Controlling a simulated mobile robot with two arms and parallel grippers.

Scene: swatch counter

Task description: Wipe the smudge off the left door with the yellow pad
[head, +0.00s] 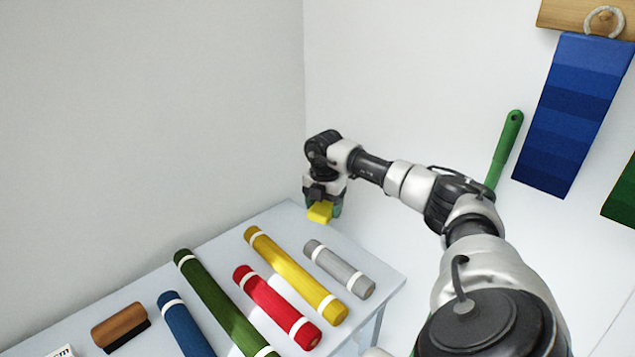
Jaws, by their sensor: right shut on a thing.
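My right gripper (322,207) is shut on the yellow pad (320,212). It holds the pad above the far corner of the table, close to where the two walls meet. The pad is small and partly covered by the fingers. No door and no smudge can be made out in the head view. My left gripper is not in view.
The pale table (225,226) carries a yellow roll (290,272), a red roll (272,302), a grey roll (338,268), a green roll (220,300), a blue roll (185,325) and a wooden brush (120,325). Blue swatches (575,110) and a green-handled tool (505,145) are at the right wall.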

